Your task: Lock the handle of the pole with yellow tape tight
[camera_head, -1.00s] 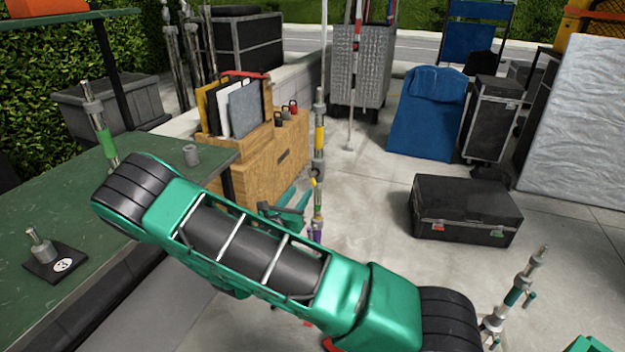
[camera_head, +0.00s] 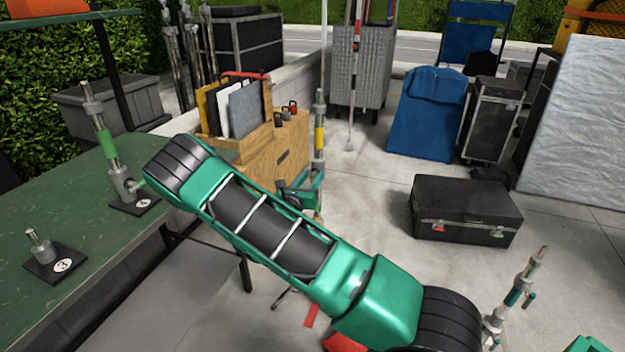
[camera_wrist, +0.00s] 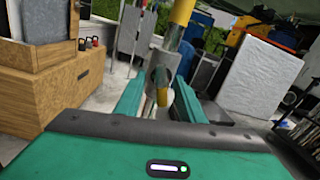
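The pole with yellow tape (camera_head: 319,138) stands upright on the floor beside the wooden box, its lower part hidden by my arm in the head view. In the wrist view, its yellow tape (camera_wrist: 182,12) is at the top. Below it are a grey metal collar (camera_wrist: 165,62) and a handle with a yellowish end (camera_wrist: 162,97) pointing toward the camera. My gripper (camera_wrist: 160,98) is open, with one green finger on each side of the handle. I cannot tell whether either finger touches it. In the head view my gripper (camera_head: 302,188) is at the pole, partly hidden.
A wooden box (camera_head: 282,155) stands just left of the pole. A green table (camera_head: 75,220) at left holds a green-taped pole (camera_head: 108,146) and a short stand (camera_head: 42,245). A black case (camera_head: 465,208) lies at right, near another pole (camera_head: 515,297).

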